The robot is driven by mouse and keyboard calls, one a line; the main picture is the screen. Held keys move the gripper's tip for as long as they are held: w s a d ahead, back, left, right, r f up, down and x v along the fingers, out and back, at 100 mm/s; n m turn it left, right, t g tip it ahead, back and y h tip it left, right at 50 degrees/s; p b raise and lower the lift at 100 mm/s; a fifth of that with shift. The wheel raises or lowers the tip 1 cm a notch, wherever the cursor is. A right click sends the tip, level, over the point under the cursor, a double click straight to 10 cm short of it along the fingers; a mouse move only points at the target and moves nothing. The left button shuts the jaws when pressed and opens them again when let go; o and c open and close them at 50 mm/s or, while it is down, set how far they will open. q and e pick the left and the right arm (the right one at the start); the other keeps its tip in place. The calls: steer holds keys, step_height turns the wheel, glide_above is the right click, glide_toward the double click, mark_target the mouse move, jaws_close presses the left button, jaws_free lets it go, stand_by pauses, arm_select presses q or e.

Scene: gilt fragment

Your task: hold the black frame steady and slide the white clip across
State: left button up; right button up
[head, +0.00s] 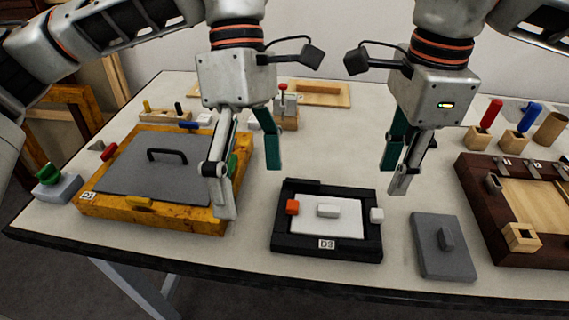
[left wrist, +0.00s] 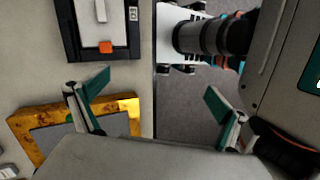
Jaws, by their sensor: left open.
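The black frame (head: 325,254), labelled D3, lies flat on the table around a white panel (head: 345,228) with a light grey handle. A white clip (head: 377,215) sits at its right side and an orange clip (head: 292,207) at its left. The left wrist view shows part of the black frame (left wrist: 68,30) and the orange clip (left wrist: 106,47); the white clip is out of that view. My left gripper (head: 250,192) is open and empty, left of the frame above the yellow case's right edge. My right gripper (head: 393,180) looks open and empty, above and right of the white clip.
A yellow case (head: 150,219) with a grey lid lies left of the frame. A grey plate (head: 430,262) and a dark brown box (head: 480,210) lie to the right. Small blocks and pegs stand behind. The table's front edge runs close below the frame.

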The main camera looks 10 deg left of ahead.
mark_target(284, 205)
arm_select(q)
steer(key=w+f+t, duration=0.1)
steer(key=w, duration=0.1)
steer(key=w+d+f+n+t+y, duration=0.1)
steer(key=w+t, duration=0.1)
steer(key=w, duration=0.1)
steer(key=w+d+f+t+y, duration=0.1)
steer(key=w+f, duration=0.1)
steer(key=shift+w+d+n, duration=0.25)
steer(key=shift+w+n, duration=0.05)
steer(key=shift+n, duration=0.1)
steer(key=shift+w+f+t, duration=0.1)
steer(key=shift+f+t, duration=0.15)
steer(key=shift+t, duration=0.05)
step_height(284, 205, down, 7)
steer(key=shift+f, duration=0.15)
